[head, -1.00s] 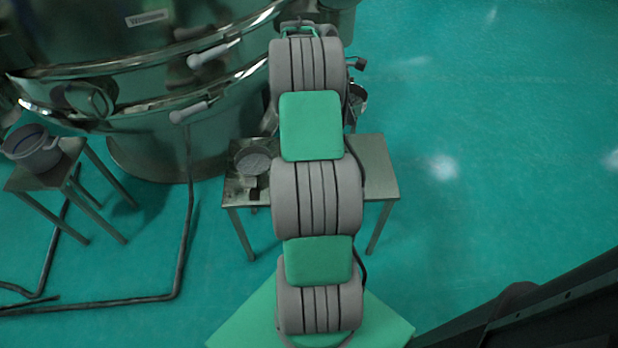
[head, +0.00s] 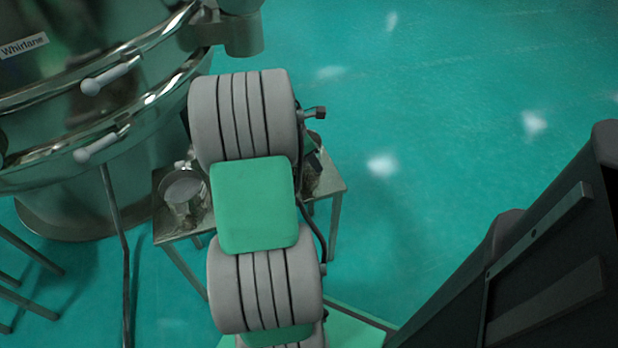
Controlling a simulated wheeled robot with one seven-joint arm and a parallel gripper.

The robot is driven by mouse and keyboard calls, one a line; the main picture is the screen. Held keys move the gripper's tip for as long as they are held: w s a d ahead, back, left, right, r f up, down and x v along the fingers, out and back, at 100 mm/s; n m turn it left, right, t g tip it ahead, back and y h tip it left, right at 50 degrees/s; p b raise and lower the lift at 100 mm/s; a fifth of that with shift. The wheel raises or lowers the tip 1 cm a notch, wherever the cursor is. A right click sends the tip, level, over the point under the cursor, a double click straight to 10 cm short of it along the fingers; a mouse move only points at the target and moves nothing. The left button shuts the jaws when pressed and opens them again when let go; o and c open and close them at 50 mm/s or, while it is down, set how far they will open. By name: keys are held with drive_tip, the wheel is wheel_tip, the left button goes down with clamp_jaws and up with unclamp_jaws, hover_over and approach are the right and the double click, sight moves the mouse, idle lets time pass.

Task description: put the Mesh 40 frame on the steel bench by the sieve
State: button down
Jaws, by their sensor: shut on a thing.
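The steel bench (head: 168,228) stands beside the sieve, and my arm covers much of its top. A round, pale-topped metal piece (head: 184,188) sits on the left part of the bench; I cannot read any mesh label on it. My gripper is hidden behind my own arm links, so its fingers and anything in them do not show. A small dark and metallic shape (head: 314,172) shows just right of my arm over the bench; I cannot tell what it is. No frame can be made out as the Mesh 40 one.
The big shiny sieve (head: 60,112), with clamp handles (head: 110,76), fills the upper left, close to my arm. A vertical pipe (head: 116,235) stands left of the bench. Legs of another stand (head: 30,250) show at the left edge. The green floor on the right (head: 450,130) is clear.

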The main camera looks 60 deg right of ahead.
drive_tip(key=f+b, duration=0.1)
drive_tip(key=f, duration=0.1)
drive_tip(key=a+f+b, duration=0.1)
drive_tip(key=f, duration=0.1)
drive_tip(key=shift+f, duration=0.25)
drive_tip(key=shift+s+r, duration=0.1)
drive_tip(key=shift+r, duration=0.05)
drive_tip(key=c, duration=0.8)
unclamp_jaws()
drive_tip(key=p+v, duration=0.4)
drive_tip(key=v, duration=0.7)
drive_tip(key=w+a+r+m+t, duration=0.2)
drive_tip(key=w+a, duration=0.4)
drive_tip(key=a, duration=0.2)
drive_tip(key=w+a+r+m+t, duration=0.1)
drive_tip(key=w+a+m, duration=0.1)
drive_tip(key=w+a, duration=0.5)
drive_tip(key=s+a+m+y, duration=0.1)
drive_tip(key=a+m, duration=0.1)
drive_tip(key=a, duration=0.6)
drive_tip(key=s+a+m+t+y, duration=0.1)
drive_tip(key=a+m, duration=0.1)
drive_tip(key=a, duration=0.7)
drive_tip(key=s+a+m+t+y, duration=0.1)
drive_tip(key=a+m, duration=0.1)
drive_tip(key=a, duration=0.7)
drive_tip(key=shift+s, duration=0.3)
